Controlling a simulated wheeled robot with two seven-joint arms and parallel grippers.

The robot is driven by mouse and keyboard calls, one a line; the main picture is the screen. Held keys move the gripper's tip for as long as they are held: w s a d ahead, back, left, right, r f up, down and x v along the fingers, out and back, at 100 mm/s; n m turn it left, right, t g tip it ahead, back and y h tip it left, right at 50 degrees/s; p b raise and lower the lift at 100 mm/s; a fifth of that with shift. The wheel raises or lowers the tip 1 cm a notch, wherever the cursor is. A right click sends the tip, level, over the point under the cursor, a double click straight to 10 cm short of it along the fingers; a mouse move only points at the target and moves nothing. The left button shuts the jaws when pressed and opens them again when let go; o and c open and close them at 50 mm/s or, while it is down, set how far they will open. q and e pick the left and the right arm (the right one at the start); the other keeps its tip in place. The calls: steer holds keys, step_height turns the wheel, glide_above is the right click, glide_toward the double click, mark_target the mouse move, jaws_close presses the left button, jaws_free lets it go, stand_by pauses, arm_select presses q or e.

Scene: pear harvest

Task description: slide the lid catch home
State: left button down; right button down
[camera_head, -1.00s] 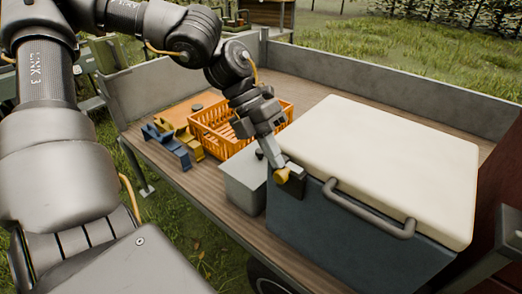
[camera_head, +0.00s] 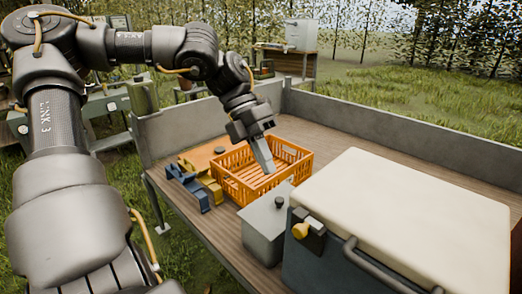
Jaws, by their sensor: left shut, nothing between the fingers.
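The cool box has a cream lid (camera_head: 410,215), which lies closed on its dark blue-grey body (camera_head: 310,262). The lid catch (camera_head: 308,230) is a dark block with a yellow knob, on the box's front near its left corner. I cannot tell from here how far the catch is slid. My left gripper (camera_head: 267,168) is shut and empty. It points down over the orange crate, up and to the left of the catch and apart from it. My right gripper is not in view.
An orange crate (camera_head: 228,190) stands on the wooden trailer bed (camera_head: 225,232). A grey metal box (camera_head: 262,232) with a dark knob stands left of the cool box. Blue (camera_head: 187,186) and yellow brackets lie left of the crate. A dark handle (camera_head: 375,265) juts from the cool box front. Low grey walls edge the bed.

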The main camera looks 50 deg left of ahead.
arm_select(q)
steer(key=shift+v, duration=1.15)
steer(key=shift+f, duration=0.1)
